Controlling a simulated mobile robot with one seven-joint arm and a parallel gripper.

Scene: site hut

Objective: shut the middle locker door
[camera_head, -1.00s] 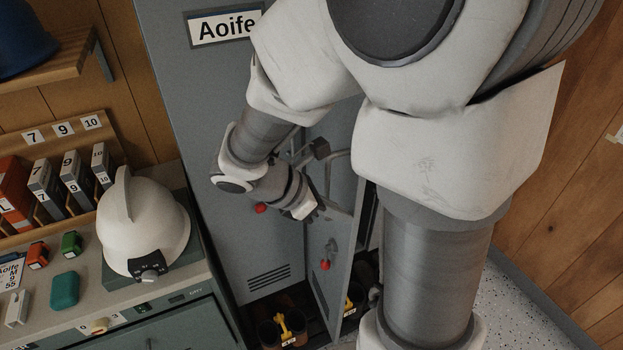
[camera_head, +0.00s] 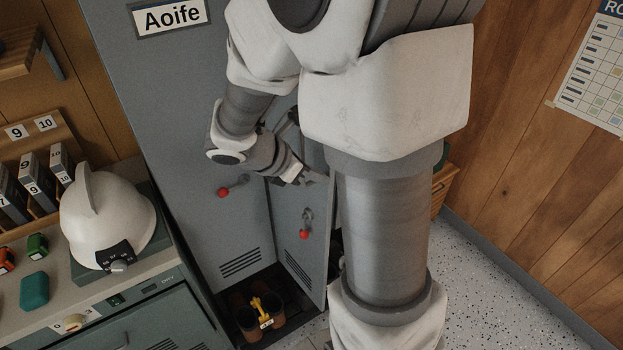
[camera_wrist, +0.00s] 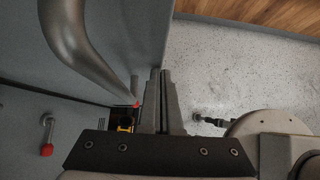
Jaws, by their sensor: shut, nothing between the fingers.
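The middle locker door (camera_head: 291,222) is grey, stands ajar at an angle and has a red-tipped handle (camera_head: 304,234). The shut left door (camera_head: 215,150), labelled Aoife, is beside it and has its own red-tipped handle (camera_head: 223,192). My gripper (camera_head: 313,181) is shut and empty, at the upper part of the middle door near its free edge. In the wrist view its fingers (camera_wrist: 160,88) lie along the edge of a grey panel (camera_wrist: 125,45). I cannot tell whether they touch it. My arm hides the area right of the door.
A counter (camera_head: 130,275) with a white helmet (camera_head: 105,220) stands at the left. Dark boots (camera_head: 248,322) with a yellow item (camera_head: 262,308) stand low in the locker. A curved metal bar (camera_wrist: 85,50) crosses the wrist view. Speckled floor (camera_head: 490,290) is clear at the right.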

